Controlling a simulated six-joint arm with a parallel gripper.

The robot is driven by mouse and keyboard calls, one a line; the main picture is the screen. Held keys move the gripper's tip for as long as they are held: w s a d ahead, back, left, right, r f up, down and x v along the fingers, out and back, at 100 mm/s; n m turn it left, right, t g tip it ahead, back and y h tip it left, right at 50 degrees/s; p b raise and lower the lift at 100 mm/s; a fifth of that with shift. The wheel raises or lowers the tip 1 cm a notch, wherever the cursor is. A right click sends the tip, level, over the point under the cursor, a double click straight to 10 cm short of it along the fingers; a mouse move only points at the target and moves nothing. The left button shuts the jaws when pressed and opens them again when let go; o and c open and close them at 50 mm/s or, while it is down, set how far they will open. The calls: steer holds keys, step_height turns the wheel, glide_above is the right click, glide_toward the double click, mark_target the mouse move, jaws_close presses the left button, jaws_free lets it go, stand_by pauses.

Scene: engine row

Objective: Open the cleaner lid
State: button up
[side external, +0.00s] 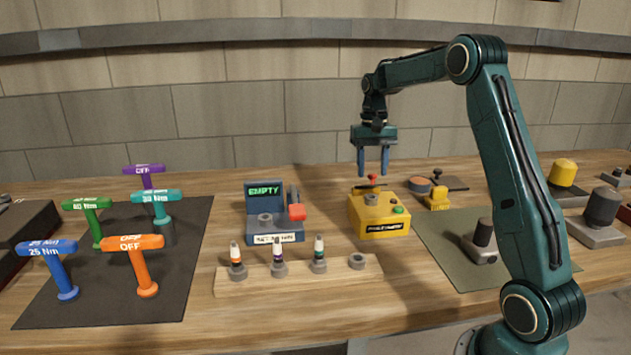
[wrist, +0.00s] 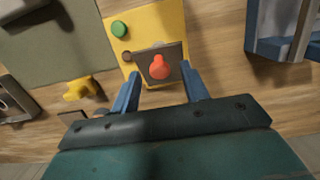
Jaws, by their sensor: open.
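The cleaner is a yellow box (side external: 375,215) with a green button and a dark front label, standing on the bench. A dark lid plate (side external: 367,188) with a red knob (side external: 373,178) lies at the box's rear top. In the wrist view the dark lid (wrist: 147,57) lies across the yellow box (wrist: 156,22), with its red knob (wrist: 159,68) near the middle. My gripper (side external: 372,174) is open, pointing down above the rear of the box. In the wrist view its blue fingertips (wrist: 161,70) appear on both sides of the knob. I cannot tell whether they touch it.
A blue tester (side external: 274,230) reading EMPTY, with a red-tipped lever, stands left of the cleaner. A wooden rack (side external: 225,283) holding several plugs lies in front. A small yellow part (side external: 437,199) sits close on the right. T-handled tools stand on a dark mat (side external: 100,312) at left.

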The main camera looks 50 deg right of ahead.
steer(key=shift+w+d+r, duration=0.15)
steer(key=shift+r, duration=1.45)
steer(key=shift+w+d+r, duration=0.15)
steer(key=shift+r, duration=1.4)
steer(key=shift+r, duration=0.1)
steer(key=shift+r, duration=0.15)
step_height(320, 180, up, 6)
steer(key=t+h, duration=0.1)
steer(key=shift+s+a, duration=0.4)
steer(key=shift+s, duration=0.05)
step_height(320, 180, down, 14)
steer(key=shift+r, duration=0.15)
jaws_close()
